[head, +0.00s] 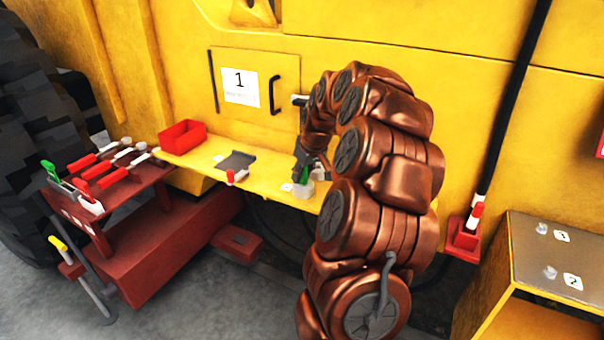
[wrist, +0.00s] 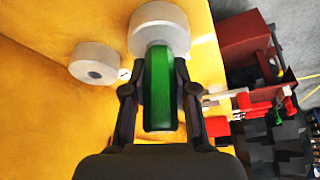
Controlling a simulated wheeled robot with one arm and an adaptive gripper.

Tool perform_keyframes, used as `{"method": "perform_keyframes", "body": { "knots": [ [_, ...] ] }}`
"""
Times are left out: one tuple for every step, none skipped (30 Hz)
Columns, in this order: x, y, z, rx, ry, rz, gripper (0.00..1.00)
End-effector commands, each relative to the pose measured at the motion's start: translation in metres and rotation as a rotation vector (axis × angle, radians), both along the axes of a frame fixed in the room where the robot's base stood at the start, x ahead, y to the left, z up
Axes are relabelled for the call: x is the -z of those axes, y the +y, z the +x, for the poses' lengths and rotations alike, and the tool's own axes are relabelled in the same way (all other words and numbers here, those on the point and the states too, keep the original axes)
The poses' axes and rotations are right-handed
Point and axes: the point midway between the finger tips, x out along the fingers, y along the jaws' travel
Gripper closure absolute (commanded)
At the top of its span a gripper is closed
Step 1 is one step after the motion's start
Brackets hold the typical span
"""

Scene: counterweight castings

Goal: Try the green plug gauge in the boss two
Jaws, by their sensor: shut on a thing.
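My gripper (head: 303,168) is over the yellow shelf in the head view. In the wrist view its two fingers (wrist: 160,90) are shut on the green handle of the plug gauge (wrist: 159,115). The green handle shows small in the head view (head: 305,176). A pale round part (wrist: 160,22) lies at the handle's far end; I cannot tell whether it is the gauge's end or a boss. A grey boss with a hole (wrist: 95,62) sits beside it. A small boss (head: 550,272) with label 2 stands on the casting at the right, far from my gripper.
A red bin (head: 182,136) and a dark pad (head: 237,160) are on the shelf. Red-handled gauges (head: 95,175) lie on the red stand at left. A sign reading 1 (head: 240,86) is on the yellow panel.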

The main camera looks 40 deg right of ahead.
Motion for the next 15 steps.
{"method": "perform_keyframes", "body": {
  "knots": [
    [0.0015, 0.0004, -0.0004, 0.0, 0.003, 0.001, 1.0],
    [0.0015, 0.0004, -0.0004, 0.0, 0.003, 0.001, 1.0],
    [0.0016, 0.0004, -0.0005, 0.0, 0.003, 0.001, 1.0],
    [0.0017, 0.0004, -0.0005, 0.0, 0.003, 0.001, 1.0],
    [0.0018, 0.0005, -0.0005, -0.001, 0.003, 0.002, 1.0],
    [0.0018, 0.0005, -0.0005, -0.001, 0.003, 0.002, 1.0],
    [0.0018, 0.0005, -0.0005, -0.001, 0.003, 0.002, 0.72],
    [0.0018, 0.0005, -0.0006, -0.001, 0.003, 0.002, 0.69],
    [0.0018, 0.0005, -0.0005, -0.001, 0.003, 0.002, 0.65],
    [0.0017, 0.0005, -0.0005, -0.001, 0.003, 0.002, 0.61],
    [0.0015, 0.0004, -0.0004, 0.0, 0.003, 0.001, 0.58],
    [0.0014, 0.0004, -0.0004, 0.0, 0.003, 0.001, 0.54],
    [0.0014, 0.0005, -0.0003, 0.0, 0.003, 0.001, 0.51],
    [0.0012, 0.0004, -0.0003, 0.0, 0.002, 0.001, 0.48],
    [0.0011, 0.0004, -0.0003, 0.0, 0.002, 0.001, 0.44]
  ]
}}
